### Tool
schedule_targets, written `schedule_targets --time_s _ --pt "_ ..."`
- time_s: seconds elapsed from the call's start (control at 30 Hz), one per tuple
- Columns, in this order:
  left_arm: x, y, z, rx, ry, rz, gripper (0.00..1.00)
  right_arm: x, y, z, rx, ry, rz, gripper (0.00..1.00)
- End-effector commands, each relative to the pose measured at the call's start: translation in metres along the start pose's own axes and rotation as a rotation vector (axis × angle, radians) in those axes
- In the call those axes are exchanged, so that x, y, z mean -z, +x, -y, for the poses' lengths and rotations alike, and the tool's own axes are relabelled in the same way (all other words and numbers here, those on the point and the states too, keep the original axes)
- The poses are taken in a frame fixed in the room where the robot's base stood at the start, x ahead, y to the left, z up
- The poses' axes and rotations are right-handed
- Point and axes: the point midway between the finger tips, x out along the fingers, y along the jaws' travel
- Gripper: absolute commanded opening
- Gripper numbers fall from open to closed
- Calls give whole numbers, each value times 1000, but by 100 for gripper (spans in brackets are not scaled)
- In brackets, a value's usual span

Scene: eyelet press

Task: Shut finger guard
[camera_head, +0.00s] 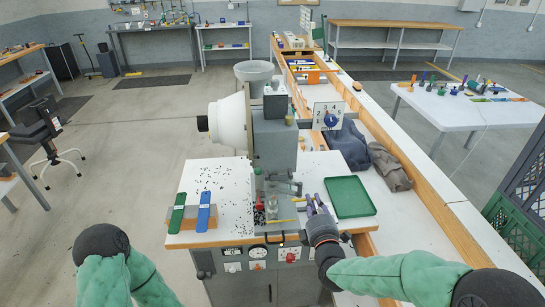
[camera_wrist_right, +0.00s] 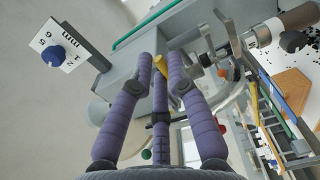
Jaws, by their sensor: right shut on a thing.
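The eyelet press (camera_head: 274,140) stands on the white-topped bench. At its foot is a clear, see-through part (camera_head: 272,208) that looks like the finger guard; I cannot tell exactly how far open it is. A yellow bar (camera_head: 280,222) lies in front of it, and a short yellow handle (camera_head: 298,200) sticks out at its right. My right gripper (camera_head: 312,202) is at the press's right side, its purple fingers closed around the yellow handle's end. The right wrist view shows the handle (camera_wrist_right: 160,66) between the fingertips (camera_wrist_right: 163,74). My left gripper is out of view; only its arm shows.
A green tray (camera_head: 349,197) lies right of my right gripper. A green strip (camera_head: 178,213) and a blue strip (camera_head: 204,212) lie at the bench's left, with small dark eyelets scattered nearby. A numbered dial plate (camera_head: 328,117) sticks out from the press's right side.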

Motion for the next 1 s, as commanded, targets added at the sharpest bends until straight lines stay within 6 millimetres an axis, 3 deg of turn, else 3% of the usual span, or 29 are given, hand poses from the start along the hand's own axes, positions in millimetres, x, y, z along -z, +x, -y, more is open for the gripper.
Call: schedule_targets --time_s 0.37,0.67,1.0 --pt "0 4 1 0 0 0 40 1 2 6 6 -1 -3 8" --pt "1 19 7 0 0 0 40 1 14 18 5 -1 -3 8" --pt "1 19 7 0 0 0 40 1 15 19 8 -1 -3 8"
